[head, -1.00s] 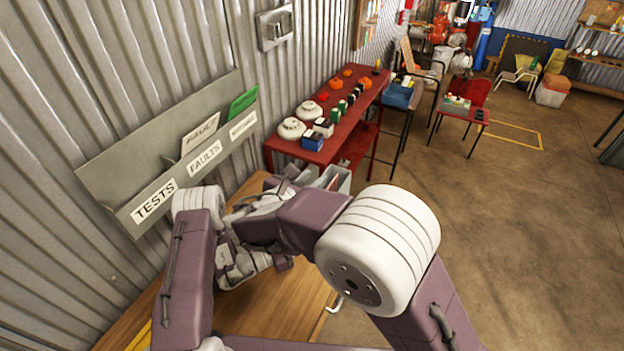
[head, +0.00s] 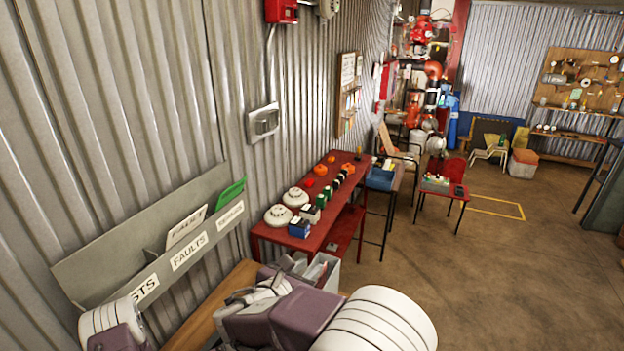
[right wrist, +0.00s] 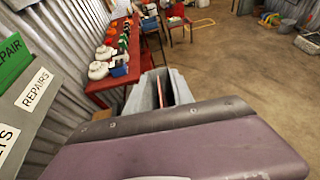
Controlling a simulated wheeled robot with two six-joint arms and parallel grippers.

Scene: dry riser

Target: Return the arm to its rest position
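My right arm rises from the bottom of the head view, with a white ringed joint and purple links. Its gripper (head: 258,292) is at the lower middle, over the wooden bench, partly hidden by my own links. I cannot make out its fingertips or tell whether it holds anything. In the right wrist view a purple part with a dark edge fills the bottom, and no fingertips can be made out. Part of my left arm shows at the bottom left of the head view; its gripper is not in view.
A grey card rack (head: 135,250) with a green card (head: 231,193) is on the wall at left. Below is a wooden bench (head: 205,325) with a grey bin (head: 322,272) by its far end. A red table (head: 335,213) with detectors stands beyond. Open floor lies right.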

